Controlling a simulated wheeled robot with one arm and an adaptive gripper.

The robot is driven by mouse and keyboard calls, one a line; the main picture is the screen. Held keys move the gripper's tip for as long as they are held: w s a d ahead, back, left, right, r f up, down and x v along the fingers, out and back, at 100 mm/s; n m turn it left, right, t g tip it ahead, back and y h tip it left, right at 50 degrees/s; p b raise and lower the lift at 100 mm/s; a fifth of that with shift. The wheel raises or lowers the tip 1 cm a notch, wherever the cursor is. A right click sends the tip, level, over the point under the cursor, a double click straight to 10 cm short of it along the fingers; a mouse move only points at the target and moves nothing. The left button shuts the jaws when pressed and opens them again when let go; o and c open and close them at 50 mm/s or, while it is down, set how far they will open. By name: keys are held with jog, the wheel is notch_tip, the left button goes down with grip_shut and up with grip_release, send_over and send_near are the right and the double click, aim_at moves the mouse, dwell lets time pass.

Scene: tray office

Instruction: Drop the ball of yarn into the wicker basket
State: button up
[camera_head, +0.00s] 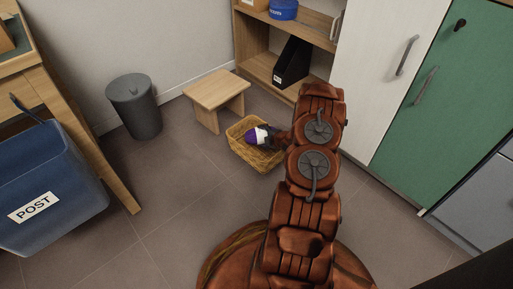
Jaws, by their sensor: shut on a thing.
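The wicker basket (236,150) stands on the floor in the middle of the view, in front of the small wooden stool. The ball of yarn (250,137), purple with a white band, shows within the outline of the basket's opening. My gripper (268,136) is at the right side of the yarn and shut on it. I cannot tell whether the yarn hangs above the rim or is down inside the basket. My arm hides part of the basket's right side and much of the gripper.
A low wooden stool (216,88) stands just behind the basket. A grey bin (136,108) is at the left wall. A blue POST crate (45,175) is at far left. A wooden shelf (262,75) and white cabinet (375,70) stand behind. Floor left of the basket is clear.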

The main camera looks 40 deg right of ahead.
jog(key=o, duration=1.1)
jog(key=shift+s+r, duration=0.1)
jog(key=v, duration=1.1)
jog(key=shift+s+a+r, duration=0.1)
jog(key=shift+s+r, duration=0.05)
jog(key=shift+s, duration=0.2)
jog(key=shift+r, duration=0.1)
